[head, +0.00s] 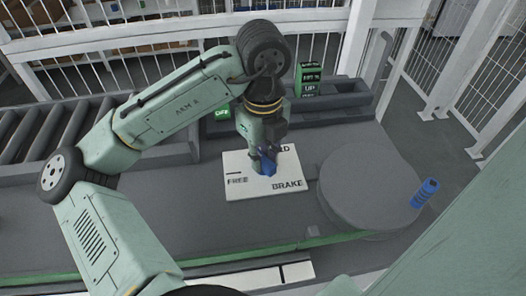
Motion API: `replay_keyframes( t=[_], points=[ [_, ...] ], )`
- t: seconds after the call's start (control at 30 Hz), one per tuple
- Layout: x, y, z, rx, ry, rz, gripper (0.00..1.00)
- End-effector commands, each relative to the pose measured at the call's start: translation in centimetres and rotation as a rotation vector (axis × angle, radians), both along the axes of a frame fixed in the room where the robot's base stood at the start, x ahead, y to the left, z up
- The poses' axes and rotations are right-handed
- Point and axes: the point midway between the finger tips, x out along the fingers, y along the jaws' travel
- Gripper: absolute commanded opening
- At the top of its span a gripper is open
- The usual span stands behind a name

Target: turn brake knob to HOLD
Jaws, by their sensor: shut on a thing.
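The brake panel (236,189) is a white plate lying on the grey deck in the head view, with the words FREE and BRAKE on it. A third word at its back right is partly hidden and ends in "LD". The blue brake knob (266,167) stands on the plate under my gripper (266,152). My gripper points down and is shut on the knob. The fingers and part of the knob cover each other, so which mark the knob points at cannot be told.
A round grey platform (368,187) stands right of the panel, with a blue ribbed cylinder (425,193) at its right edge. Rollers (50,130) lie at left; white railings close the back.

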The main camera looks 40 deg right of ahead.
Motion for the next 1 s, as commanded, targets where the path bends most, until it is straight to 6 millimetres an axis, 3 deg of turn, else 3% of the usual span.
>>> replay_keyframes(
  t=[0.43, 0.8, 1.0],
  points=[
    [0.01, 0.0, 0.04, 0.0, 0.0, -0.101, 0.03],
    [0.01, -0.01, 0.08, -0.001, 0.0, -0.51, 0.03],
    [0.02, -0.02, 0.0, -0.001, 0.0, -0.538, 0.03]
  ],
)
